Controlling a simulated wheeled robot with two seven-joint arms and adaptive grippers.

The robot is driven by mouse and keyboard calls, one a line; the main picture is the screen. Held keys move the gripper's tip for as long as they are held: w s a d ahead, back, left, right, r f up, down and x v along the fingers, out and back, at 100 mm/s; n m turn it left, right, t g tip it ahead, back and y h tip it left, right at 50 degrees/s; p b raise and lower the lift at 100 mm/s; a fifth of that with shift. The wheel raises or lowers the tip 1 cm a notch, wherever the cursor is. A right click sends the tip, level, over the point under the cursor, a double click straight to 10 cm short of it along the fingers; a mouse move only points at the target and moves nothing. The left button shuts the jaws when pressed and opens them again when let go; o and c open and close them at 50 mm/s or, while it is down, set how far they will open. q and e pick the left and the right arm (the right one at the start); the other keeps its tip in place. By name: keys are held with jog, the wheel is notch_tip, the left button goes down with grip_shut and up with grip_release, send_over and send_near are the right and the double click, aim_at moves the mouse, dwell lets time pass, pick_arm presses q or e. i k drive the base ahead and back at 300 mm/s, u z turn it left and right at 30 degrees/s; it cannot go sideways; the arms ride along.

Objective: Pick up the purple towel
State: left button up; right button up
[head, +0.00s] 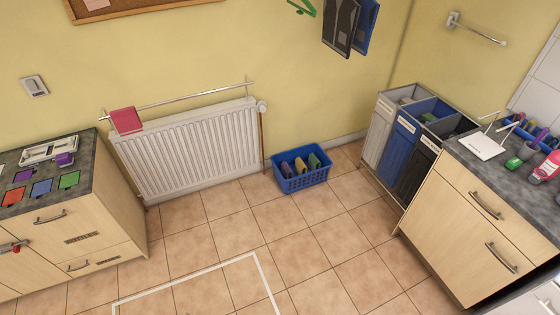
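No purple thing in view is clearly a towel. A small purple item (64,159) sits at the right end of a pale tray (37,156) on the left counter. A flat purple square (22,175) lies in front of the tray, near a red, a blue and a green square. Several folded-looking cloths, one of them purplish (286,169), stand in the blue basket (303,184) on the floor. The cloths are too small to tell apart surely. A pink-red towel (126,120) hangs on the rail above the radiator. Neither of my grippers shows.
The white radiator (190,150) is on the yellow wall. Bins with grey, blue and black fronts (400,140) stand right of the basket. A right counter (525,185) holds bottles and a white rack. The tiled floor (225,235) in the middle is clear, with a white outline.

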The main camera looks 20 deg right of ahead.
aim_at(286, 173)
jog(key=i, duration=0.85)
jog(key=z, duration=0.95)
